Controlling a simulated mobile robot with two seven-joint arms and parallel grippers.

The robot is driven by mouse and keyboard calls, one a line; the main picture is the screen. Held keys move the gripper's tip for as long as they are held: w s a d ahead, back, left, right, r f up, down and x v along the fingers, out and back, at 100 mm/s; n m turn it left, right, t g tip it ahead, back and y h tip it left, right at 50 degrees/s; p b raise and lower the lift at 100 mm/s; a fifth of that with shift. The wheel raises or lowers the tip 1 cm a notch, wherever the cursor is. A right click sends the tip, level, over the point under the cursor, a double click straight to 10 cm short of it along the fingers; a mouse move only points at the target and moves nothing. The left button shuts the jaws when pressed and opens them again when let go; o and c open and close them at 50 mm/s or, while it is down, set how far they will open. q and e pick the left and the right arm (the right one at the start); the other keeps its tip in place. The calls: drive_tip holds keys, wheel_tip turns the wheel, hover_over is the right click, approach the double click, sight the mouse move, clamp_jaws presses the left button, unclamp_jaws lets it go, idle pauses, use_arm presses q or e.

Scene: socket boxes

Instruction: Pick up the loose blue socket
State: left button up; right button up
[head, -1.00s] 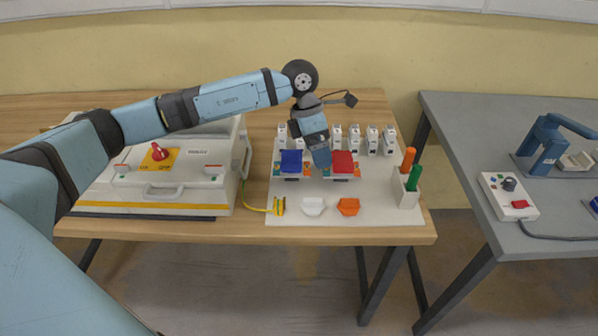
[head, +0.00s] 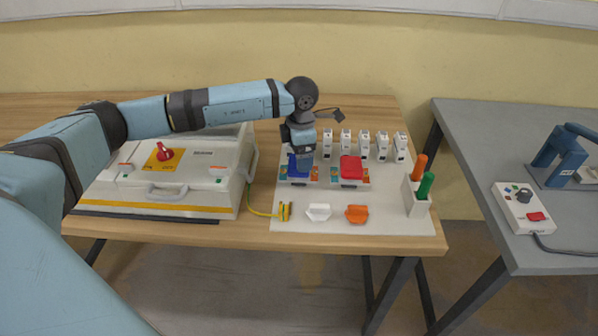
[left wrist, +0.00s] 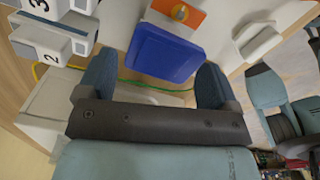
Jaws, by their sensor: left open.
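The blue socket (head: 299,171) sits on the left of two small coloured bases on the white board, partly hidden behind my left gripper (head: 298,160) in the head view. In the left wrist view the blue socket (left wrist: 163,54) lies just ahead of the gap between the fingertips, its near edge reaching about level with them. My left gripper (left wrist: 156,72) is open, one finger to each side of the socket, with nothing held. Whether a finger touches the socket cannot be told. My right gripper is not in view.
A red socket (head: 351,167) sits on the base to the right. White (head: 318,212) and orange (head: 357,214) pieces lie in front. Numbered white boxes (head: 362,146) stand behind. A holder (head: 416,200) with orange and green sticks is at right; a white case (head: 165,185) at left.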

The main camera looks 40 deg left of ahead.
use_arm(q)
drive_tip(key=f, duration=0.4)
drive_tip(key=shift+s+f, duration=0.25)
drive_tip(key=shift+f, duration=0.05)
drive_tip(key=c, duration=1)
drive_tip(key=shift+r, duration=0.1)
